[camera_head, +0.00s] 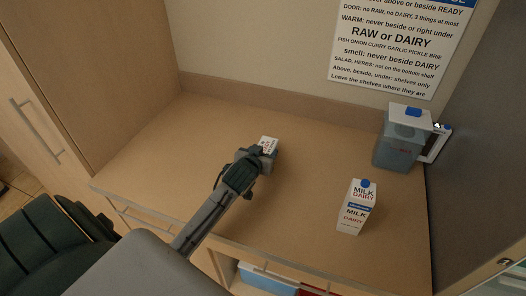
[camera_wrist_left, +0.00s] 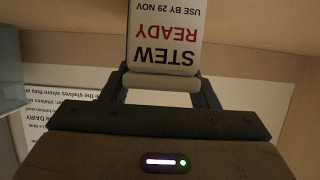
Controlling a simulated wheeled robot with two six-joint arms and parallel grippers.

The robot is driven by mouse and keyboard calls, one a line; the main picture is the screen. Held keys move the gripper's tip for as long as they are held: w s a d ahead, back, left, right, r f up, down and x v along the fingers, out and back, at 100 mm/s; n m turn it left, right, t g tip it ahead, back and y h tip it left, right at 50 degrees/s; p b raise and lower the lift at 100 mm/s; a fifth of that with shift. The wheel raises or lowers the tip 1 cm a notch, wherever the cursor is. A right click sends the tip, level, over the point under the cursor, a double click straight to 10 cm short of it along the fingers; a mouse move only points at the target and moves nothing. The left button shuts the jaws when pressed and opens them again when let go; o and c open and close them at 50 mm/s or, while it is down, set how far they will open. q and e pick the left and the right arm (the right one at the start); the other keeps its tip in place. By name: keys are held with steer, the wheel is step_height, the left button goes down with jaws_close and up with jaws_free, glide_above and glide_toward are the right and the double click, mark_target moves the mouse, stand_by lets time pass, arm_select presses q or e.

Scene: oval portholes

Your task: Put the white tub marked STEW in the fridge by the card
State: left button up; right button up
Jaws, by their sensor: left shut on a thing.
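The white tub marked STEW (camera_head: 268,144) is above the wooden counter in the head view, at the end of my left arm. My left gripper (camera_head: 260,153) is shut on it. In the left wrist view the tub (camera_wrist_left: 165,40) shows upside down, with STEW, READY and USE BY 29 NOV on its label, between my fingers (camera_wrist_left: 163,82). The card (camera_head: 400,45) hangs on the back wall, its top cut off. A dark grey upright panel (camera_head: 490,150) stands at the right; I cannot tell whether it is the fridge. My right gripper is out of view.
A milk carton marked DAIRY (camera_head: 356,206) stands on the right of the counter (camera_head: 150,150). A grey-blue jug with a white lid (camera_head: 398,145) stands behind it, near the dark panel. The counter's left half is clear. Below the front edge, blue (camera_head: 265,278) and red things show in an opening.

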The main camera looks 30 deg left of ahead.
arm_select(q)
steer(key=o, duration=1.2)
steer(key=shift+f, duration=0.1)
